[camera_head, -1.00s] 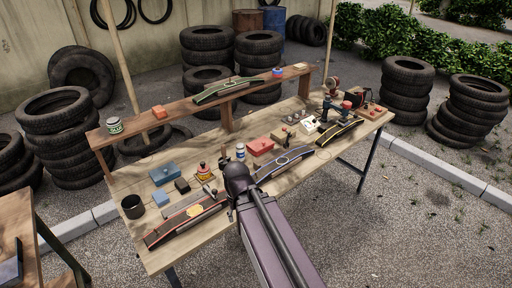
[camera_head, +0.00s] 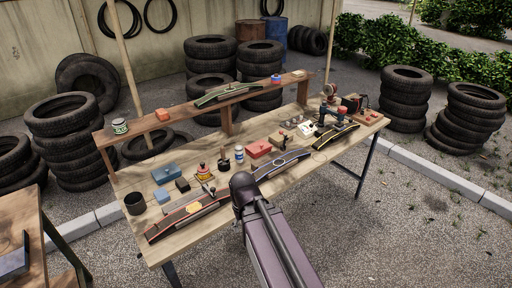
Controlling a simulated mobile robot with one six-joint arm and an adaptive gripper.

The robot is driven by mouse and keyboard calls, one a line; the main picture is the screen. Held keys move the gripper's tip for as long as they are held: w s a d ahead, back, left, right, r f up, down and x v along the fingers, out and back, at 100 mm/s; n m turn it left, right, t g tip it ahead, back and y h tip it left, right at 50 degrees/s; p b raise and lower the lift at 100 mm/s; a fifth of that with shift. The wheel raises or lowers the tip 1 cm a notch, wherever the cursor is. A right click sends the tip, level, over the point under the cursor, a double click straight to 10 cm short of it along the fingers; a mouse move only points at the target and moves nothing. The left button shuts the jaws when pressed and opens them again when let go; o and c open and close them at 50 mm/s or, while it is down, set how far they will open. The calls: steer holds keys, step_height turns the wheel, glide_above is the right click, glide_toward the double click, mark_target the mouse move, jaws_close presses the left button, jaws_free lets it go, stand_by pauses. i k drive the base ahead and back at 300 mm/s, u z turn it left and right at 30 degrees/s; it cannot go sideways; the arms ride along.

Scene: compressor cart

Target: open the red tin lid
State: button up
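My gripper cannot be made out; the arm's far end is hidden behind that joint.
A raised wooden shelf (camera_head: 168,119) runs along the back. Tools crowd the right end.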

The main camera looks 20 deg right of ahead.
mark_target(258, 148)
steer(key=z, duration=0.1)
steer(key=i, duration=0.95)
steer(key=u, duration=0.05)
